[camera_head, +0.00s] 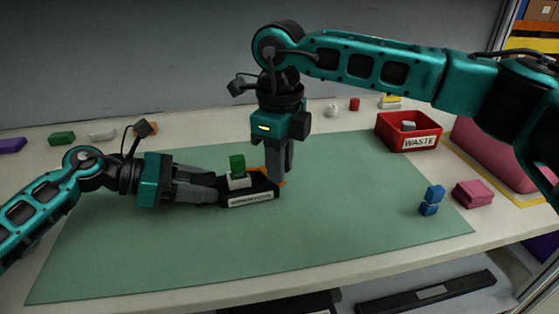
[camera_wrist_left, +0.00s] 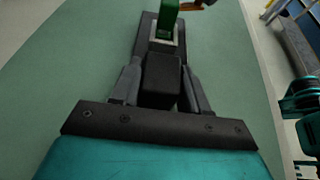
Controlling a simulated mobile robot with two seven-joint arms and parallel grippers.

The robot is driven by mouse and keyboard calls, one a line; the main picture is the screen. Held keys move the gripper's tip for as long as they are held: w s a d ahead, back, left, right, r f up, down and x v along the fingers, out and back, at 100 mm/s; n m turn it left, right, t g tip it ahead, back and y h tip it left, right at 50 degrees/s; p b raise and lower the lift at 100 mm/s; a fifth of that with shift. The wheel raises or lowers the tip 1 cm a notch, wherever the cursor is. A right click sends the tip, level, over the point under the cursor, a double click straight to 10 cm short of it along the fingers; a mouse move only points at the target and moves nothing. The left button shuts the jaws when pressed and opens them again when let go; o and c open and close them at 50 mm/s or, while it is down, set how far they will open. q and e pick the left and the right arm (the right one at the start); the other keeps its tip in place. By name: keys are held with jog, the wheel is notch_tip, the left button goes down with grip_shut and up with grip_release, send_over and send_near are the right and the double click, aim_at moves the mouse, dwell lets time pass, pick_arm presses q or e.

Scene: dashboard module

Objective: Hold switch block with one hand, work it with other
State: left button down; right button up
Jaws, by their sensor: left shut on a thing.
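The switch block (camera_head: 250,194) is a black box with a pale label on its front, lying on the green mat (camera_head: 350,215). A green piece (camera_head: 237,164) stands on a light mount on its top; it also shows in the left wrist view (camera_wrist_left: 166,22). An orange part (camera_head: 283,182) shows at the block's right end, partly hidden. My left gripper (camera_head: 216,190) is shut on the block's left end, with a finger on each side in the left wrist view (camera_wrist_left: 162,85). My right gripper (camera_head: 280,180) points down at the block's right end, close to the orange part; contact and finger gap are unclear.
A red WASTE bin (camera_head: 408,143) stands at the back right. Small coloured blocks, including a green one (camera_head: 61,139), line the back left. The mat's front middle is clear.

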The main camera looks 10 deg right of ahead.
grip_shut()
jog(key=shift+w+d+n, duration=0.3)
jog(key=shift+d+n, duration=0.1)
jog(key=shift+n, duration=0.7)
jog(key=shift+o, duration=2.1)
grip_release()
jog(key=shift+r, duration=0.1)
notch_tip(320, 180, up, 12)
